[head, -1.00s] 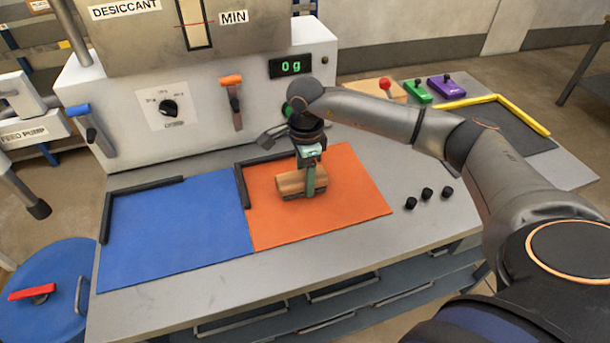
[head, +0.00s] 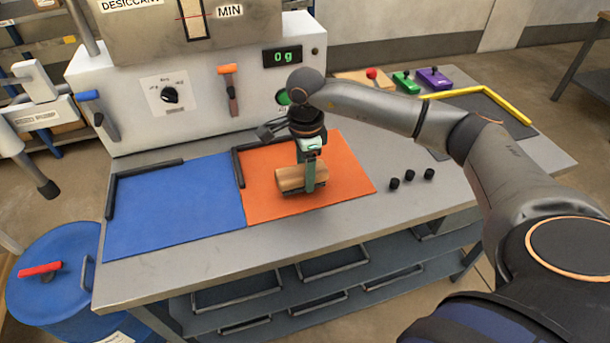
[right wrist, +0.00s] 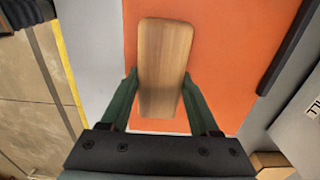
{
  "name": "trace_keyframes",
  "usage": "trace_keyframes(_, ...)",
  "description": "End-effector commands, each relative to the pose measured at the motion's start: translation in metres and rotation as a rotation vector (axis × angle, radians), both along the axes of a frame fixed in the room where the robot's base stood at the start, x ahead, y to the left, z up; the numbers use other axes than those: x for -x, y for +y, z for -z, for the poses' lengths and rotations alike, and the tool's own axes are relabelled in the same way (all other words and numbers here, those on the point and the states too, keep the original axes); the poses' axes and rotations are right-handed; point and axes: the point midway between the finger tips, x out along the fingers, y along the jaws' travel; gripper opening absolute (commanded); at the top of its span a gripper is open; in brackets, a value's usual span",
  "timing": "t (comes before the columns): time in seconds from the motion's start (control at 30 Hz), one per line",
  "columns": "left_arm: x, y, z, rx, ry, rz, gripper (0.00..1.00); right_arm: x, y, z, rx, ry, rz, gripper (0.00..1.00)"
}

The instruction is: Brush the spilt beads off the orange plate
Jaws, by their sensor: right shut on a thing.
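The orange plate (head: 347,178) lies on the grey worktop beside a blue plate. My right gripper (head: 309,183) is shut on the wooden back of a brush (head: 289,178), over the front half of the orange plate. In the right wrist view the gripper's green fingers (right wrist: 160,98) clasp both sides of the wooden block (right wrist: 165,50), with orange plate (right wrist: 222,60) around it. The brush's underside is hidden, so I cannot tell whether it touches the plate. I cannot make out any beads on the plate.
The blue plate (head: 175,210) lies to the left, with black rails along its back and left edges. A black rail (head: 238,168) edges the orange plate's left side. Several black knobs (head: 410,176) stand to the right. The white machine panel (head: 200,90) rises behind.

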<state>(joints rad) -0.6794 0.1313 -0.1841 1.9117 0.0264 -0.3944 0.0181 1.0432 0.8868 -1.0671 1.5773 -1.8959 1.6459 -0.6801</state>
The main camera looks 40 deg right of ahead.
Motion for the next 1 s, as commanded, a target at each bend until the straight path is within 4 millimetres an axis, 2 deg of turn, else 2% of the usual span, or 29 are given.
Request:
trace_keyframes(0.1,-0.002,0.0,-0.012,0.001,-0.005,0.0,0.5,0.001,-0.001,-0.013,0.0,0.002,0.002,0.1)
trace_keyframes(0.53,-0.002,0.0,-0.038,0.001,-0.006,0.0,0.5,0.001,-0.003,-0.051,0.001,0.001,0.01,0.1)
trace_keyframes(1.0,-0.002,0.0,-0.039,0.001,-0.005,0.0,0.5,0.001,-0.004,-0.054,0.001,0.001,0.012,0.1)
